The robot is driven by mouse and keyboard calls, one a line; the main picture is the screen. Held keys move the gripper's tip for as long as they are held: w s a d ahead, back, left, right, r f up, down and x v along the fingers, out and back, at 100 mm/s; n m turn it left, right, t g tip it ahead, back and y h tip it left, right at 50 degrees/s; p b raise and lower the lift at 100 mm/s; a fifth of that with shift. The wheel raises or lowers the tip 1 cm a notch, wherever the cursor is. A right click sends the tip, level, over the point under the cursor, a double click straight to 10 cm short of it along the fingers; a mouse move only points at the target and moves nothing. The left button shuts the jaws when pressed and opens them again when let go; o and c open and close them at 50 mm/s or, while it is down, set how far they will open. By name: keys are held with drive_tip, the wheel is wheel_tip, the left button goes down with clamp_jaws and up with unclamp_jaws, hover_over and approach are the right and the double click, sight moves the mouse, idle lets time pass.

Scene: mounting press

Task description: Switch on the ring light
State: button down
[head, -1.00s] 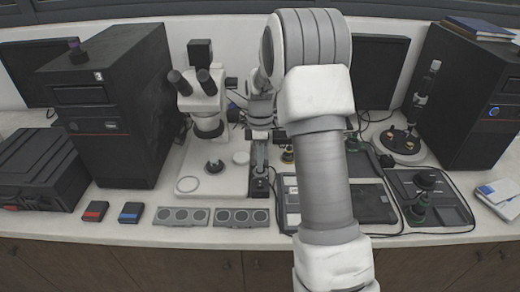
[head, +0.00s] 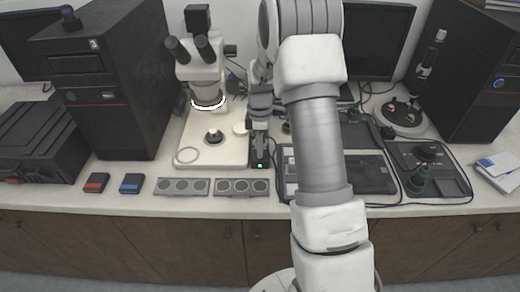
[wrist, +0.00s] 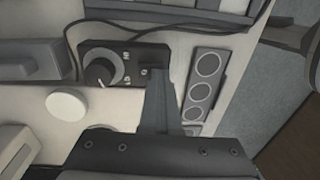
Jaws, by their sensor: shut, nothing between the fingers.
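The ring light (head: 209,104) sits around the lower end of the microscope (head: 199,75) in the head view and glows white. Its small black control box (head: 260,164) stands to the right of the microscope base, with a green lamp lit on its front. In the wrist view the control box (wrist: 125,62) shows a round knob (wrist: 98,73) and small switches beside it. My gripper (head: 260,148) is shut and empty, with its fingertips at the box. In the wrist view my shut fingers (wrist: 158,92) reach the box's switch side, right of the knob. I cannot tell whether they touch it.
Two grey trays with round wells (head: 183,186) (head: 242,187) lie in front of the microscope. A black tower (head: 110,85) stands at the left. A dark panel (head: 360,170) lies right of the box, partly behind my arm. A white disc (wrist: 67,105) lies near the box.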

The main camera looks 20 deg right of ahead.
drive_tip(key=shift+s+f, duration=0.2)
drive_tip(key=shift+f, duration=0.2)
drive_tip(key=shift+w+d+r, duration=0.2)
drive_tip(key=shift+w+d, duration=0.05)
drive_tip(key=shift+w, duration=0.35)
drive_tip(key=shift+w+d+f, duration=0.1)
drive_tip(key=shift+w, duration=0.1)
wheel_tip(320, 180, up, 18)
drive_tip(key=w+p, duration=0.1)
drive_tip(key=w, duration=0.1)
drive_tip(key=shift+d, duration=0.3)
